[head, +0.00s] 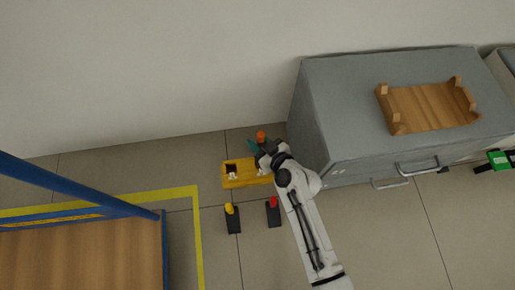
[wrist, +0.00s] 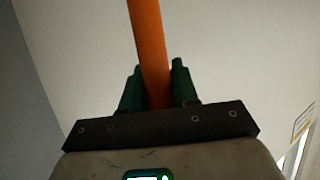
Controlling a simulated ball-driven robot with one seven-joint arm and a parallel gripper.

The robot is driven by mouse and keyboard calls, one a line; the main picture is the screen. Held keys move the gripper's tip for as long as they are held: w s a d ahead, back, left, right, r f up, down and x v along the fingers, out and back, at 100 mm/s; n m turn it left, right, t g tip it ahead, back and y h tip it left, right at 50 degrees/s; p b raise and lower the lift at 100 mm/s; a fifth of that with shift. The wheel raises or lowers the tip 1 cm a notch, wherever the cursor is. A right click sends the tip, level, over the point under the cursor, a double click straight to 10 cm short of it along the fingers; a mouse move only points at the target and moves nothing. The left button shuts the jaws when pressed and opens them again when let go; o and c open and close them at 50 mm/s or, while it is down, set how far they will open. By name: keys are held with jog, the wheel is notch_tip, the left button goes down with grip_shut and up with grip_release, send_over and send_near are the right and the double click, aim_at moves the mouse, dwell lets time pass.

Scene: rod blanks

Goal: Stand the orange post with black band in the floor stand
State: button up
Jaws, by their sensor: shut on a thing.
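My gripper (head: 258,147) is shut on the orange post (head: 261,135). In the wrist view the post (wrist: 150,45) runs up between the green fingers of my gripper (wrist: 157,88), leaning slightly left. Its black band does not show in either view. A yellow block with a dark square opening, which looks like the floor stand (head: 252,179), is on the floor just below and left of my gripper in the head view. Its right end is partly hidden by my arm. The post is beyond the block, apart from the opening. Its lower end is hidden.
Two dark bases stand nearer, one with a yellow top (head: 229,208), one with a red top (head: 273,202). A grey cabinet (head: 345,95) with a wooden tray (head: 430,105) is close on the right. A blue-framed wooden platform (head: 85,255) is at left. The wall is behind.

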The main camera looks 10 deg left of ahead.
jog(key=shift+f+b, duration=1.2)
jog(key=shift+f, duration=0.95)
jog(key=shift+f, duration=0.2)
jog(key=o, duration=0.8)
jog(key=shift+r, duration=0.2)
jog(key=p+v, duration=0.3)
jog(key=v, duration=0.9)
jog(key=shift+d+f, duration=0.1)
